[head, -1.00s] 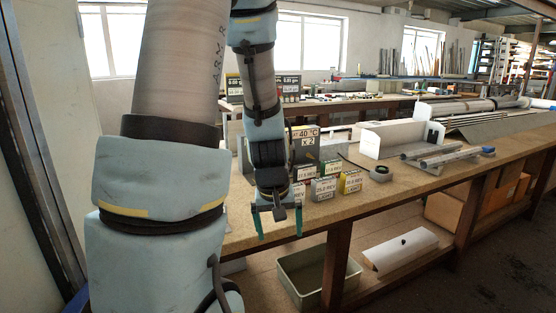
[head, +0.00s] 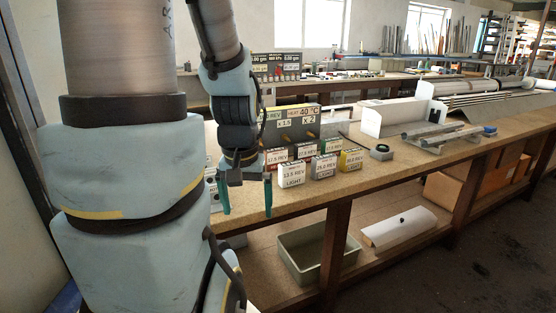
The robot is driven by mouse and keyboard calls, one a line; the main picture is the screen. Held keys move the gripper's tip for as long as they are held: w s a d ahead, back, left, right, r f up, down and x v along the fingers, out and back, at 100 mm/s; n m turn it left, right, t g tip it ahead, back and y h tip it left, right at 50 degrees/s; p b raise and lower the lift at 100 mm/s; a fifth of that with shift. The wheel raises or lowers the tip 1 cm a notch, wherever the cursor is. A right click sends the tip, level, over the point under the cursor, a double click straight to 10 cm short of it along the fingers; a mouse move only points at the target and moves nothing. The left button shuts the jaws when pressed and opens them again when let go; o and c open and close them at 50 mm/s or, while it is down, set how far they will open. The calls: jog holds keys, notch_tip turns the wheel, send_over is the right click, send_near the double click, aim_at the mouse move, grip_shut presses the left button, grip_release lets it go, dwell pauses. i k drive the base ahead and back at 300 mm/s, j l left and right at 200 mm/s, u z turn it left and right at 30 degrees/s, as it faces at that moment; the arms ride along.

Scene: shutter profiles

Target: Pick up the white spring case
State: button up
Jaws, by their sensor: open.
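The white spring case (head: 291,174), with a label reading 13.5 REV and LIGHT, stands at the front left of a group of small cases on the workbench. My gripper (head: 246,196) hangs to the left of it, pointing down, with its two teal fingers apart and nothing between them. The right finger is close to the white case in the picture; I cannot tell how far apart they are in depth. The grey case (head: 323,168) and the yellow case (head: 350,161) stand to the right of the white one.
Several more labelled cases stand behind. A grey block (head: 290,122) marked 40 °C rises at the back. A dark roll (head: 381,152) and metal profiles (head: 443,137) lie to the right. A bin (head: 310,276) sits on the lower shelf. The bench's front edge (head: 420,173) runs below the gripper's right.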

aim_at(290, 173)
jog(key=l+u, duration=0.1)
jog(key=u, duration=0.3)
jog(key=l+u, duration=0.15)
jog(key=u, duration=0.25)
jog(key=l+u, duration=0.15)
jog(key=u, duration=0.25)
jog(key=l+u, duration=0.15)
jog(key=l, duration=0.2)
jog(key=k+l+u, duration=0.15)
jog(key=l, duration=0.25)
jog(key=l+u, duration=0.15)
jog(key=l, duration=0.2)
jog(key=k+l+u, duration=0.15)
jog(key=l, duration=0.2)
jog(key=k+l, duration=0.15)
jog(key=l, duration=0.2)
